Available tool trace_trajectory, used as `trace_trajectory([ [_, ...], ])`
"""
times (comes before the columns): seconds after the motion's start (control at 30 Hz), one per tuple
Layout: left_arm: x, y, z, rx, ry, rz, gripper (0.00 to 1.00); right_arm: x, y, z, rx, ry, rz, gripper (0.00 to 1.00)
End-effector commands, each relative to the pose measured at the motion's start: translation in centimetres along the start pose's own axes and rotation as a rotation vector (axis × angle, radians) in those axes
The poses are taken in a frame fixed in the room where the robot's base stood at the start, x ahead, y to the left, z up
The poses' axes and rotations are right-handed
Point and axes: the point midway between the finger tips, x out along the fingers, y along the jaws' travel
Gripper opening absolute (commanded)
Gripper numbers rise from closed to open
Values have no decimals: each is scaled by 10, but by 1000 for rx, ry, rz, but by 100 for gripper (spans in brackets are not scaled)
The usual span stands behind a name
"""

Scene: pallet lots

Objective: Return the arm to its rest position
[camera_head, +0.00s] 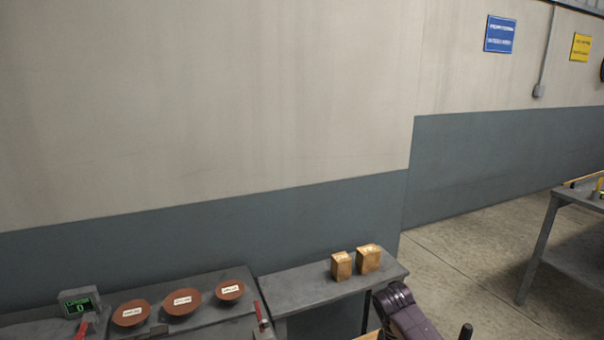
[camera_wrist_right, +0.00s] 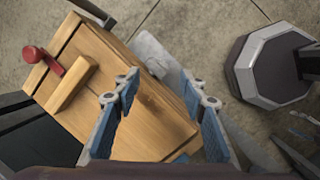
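In the right wrist view my right gripper (camera_wrist_right: 160,95) is open, its two blue-padded fingers spread apart with nothing held between them. Beyond the fingers is a wooden box-like piece (camera_wrist_right: 150,115) with a wooden bar on it; I cannot tell how far below the fingers it is. In the head view a purple link of my arm (camera_head: 405,312) rises at the bottom edge, right of centre. The right gripper itself is not visible there. My left gripper is not in view.
A grey table (camera_head: 300,287) holds two small brown boxes (camera_head: 341,266) (camera_head: 368,258). Left of it, a bench carries three labelled reddish-brown dishes (camera_head: 182,301) and a small green display (camera_head: 80,303). Another table (camera_head: 578,250) stands at the right.

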Motion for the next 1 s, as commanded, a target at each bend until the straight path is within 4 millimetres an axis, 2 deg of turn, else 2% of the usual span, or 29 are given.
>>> trace_trajectory([
  [0.1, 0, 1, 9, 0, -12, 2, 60, 25, -40, -16, 42, 59, 2, 39],
  [0.3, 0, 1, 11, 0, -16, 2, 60, 54, -119, -29, 198, 194, -2, 39],
  [0.43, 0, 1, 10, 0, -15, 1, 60, 60, -169, -22, 337, 277, -12, 39],
  [0.6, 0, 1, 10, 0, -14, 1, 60, 54, -224, 4, 541, 365, -27, 39],
  [0.8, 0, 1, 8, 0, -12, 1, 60, 38, -259, 36, 714, 420, -29, 39],
  [1.0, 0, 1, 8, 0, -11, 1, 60, 24, -279, 61, 831, 449, -25, 39],
])
